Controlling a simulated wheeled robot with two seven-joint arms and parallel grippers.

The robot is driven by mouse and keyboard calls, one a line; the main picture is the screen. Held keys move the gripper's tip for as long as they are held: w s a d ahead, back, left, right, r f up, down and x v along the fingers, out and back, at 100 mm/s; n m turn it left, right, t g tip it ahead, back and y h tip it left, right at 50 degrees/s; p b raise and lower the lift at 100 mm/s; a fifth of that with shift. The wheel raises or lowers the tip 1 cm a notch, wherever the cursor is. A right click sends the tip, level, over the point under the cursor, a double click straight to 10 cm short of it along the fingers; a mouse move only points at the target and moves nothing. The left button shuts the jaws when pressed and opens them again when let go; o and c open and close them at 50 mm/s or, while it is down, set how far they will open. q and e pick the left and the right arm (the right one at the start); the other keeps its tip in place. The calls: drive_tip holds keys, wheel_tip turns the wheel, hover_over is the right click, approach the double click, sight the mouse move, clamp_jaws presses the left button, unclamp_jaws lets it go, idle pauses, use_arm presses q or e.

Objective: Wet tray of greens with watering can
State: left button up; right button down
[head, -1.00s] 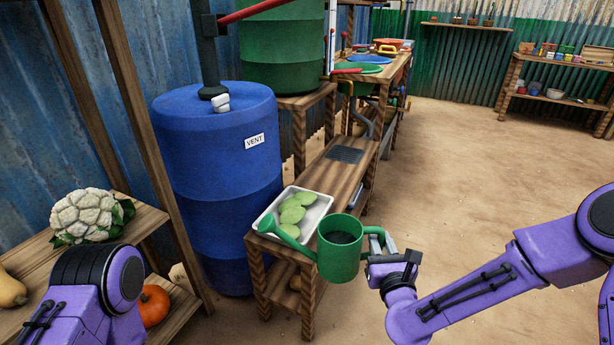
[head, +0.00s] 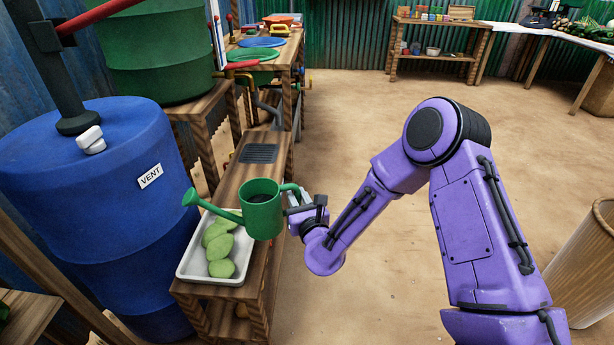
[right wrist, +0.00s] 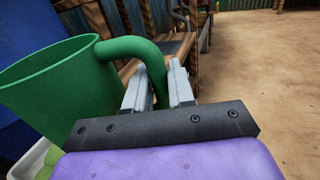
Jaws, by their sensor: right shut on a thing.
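The green watering can (head: 262,210) is held upright by my right gripper (head: 296,203), which is shut on its handle. The can's spout points left, over the white tray (head: 206,279). The tray lies on a wooden bench and holds several green leaves (head: 220,250). In the right wrist view the can (right wrist: 60,95) is at the left, and the gripper's fingers (right wrist: 160,88) are on either side of its curved handle. No water is seen coming from the spout. My left gripper is not in view.
A blue barrel (head: 80,190) marked VENT stands left of the tray. The wooden bench (head: 262,178) has a dark grate (head: 259,153) behind the can. A wicker-like bin (head: 585,265) stands at the right. Open sandy floor lies right of the bench.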

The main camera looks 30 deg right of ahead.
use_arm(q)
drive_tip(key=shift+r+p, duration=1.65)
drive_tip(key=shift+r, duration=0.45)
use_arm(e)
drive_tip(key=shift+w+d+r+n+h, duration=0.2)
drive_tip(key=shift+d+r+n, duration=0.4)
drive_tip(key=shift+n, duration=0.5)
drive_tip(key=shift+w+d+r+n+h, duration=0.15)
drive_tip(key=shift+d+r+n+h, duration=0.2)
drive_tip(key=shift+d+r+n, duration=0.55)
drive_tip(key=shift+w+d+r+n+h, duration=0.15)
drive_tip(key=shift+d+r+n+h, duration=0.15)
drive_tip(key=shift+n, duration=1)
